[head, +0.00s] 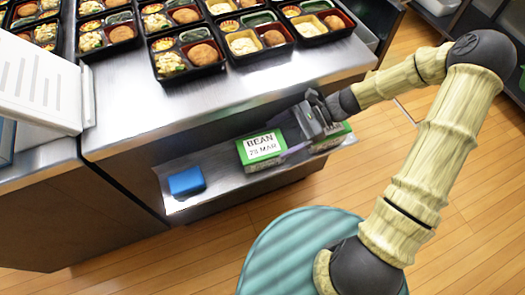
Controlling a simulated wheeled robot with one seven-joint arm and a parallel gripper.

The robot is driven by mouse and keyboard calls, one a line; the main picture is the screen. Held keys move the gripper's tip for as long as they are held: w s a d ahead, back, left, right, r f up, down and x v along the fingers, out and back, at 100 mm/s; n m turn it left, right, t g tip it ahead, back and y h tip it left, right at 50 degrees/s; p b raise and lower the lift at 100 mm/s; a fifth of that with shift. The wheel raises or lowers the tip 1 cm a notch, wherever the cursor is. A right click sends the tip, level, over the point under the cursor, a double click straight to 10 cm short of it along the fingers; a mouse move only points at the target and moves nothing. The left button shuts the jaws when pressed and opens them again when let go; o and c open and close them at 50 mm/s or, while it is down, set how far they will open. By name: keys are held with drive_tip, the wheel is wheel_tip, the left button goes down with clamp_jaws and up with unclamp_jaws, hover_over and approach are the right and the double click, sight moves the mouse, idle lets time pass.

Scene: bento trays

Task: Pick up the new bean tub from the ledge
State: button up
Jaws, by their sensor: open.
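A tub with a green rim and a white lid label reading "BEAN" and what looks like "23 MAR" (261,148) sits on the steel ledge (222,192) below the counter. A second green-edged tub (334,139) is on the ledge to its right, mostly hidden by my gripper, and its label cannot be read. My gripper (308,126) is open, low over the ledge at this second tub and just right of the labelled one. Whether its fingers touch or straddle the second tub cannot be told.
A blue block (187,181) lies at the ledge's left end. The steel counter (215,95) rises behind the ledge, with several filled black bento trays (188,55) on it. A white slotted panel (38,85) stands at left. Wooden floor is open at right.

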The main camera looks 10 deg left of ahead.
sight(264, 145)
drive_tip(key=b+x, duration=0.1)
drive_tip(key=x, duration=0.4)
drive_tip(key=shift+w+f, duration=0.15)
drive_tip(key=shift+f, duration=0.05)
drive_tip(key=shift+c, duration=0.5)
drive_tip(key=c, duration=0.8)
drive_tip(key=shift+c, duration=0.2)
drive_tip(key=shift+r, duration=0.15)
wheel_tip(264, 145, up, 28)
drive_tip(key=p, duration=0.7)
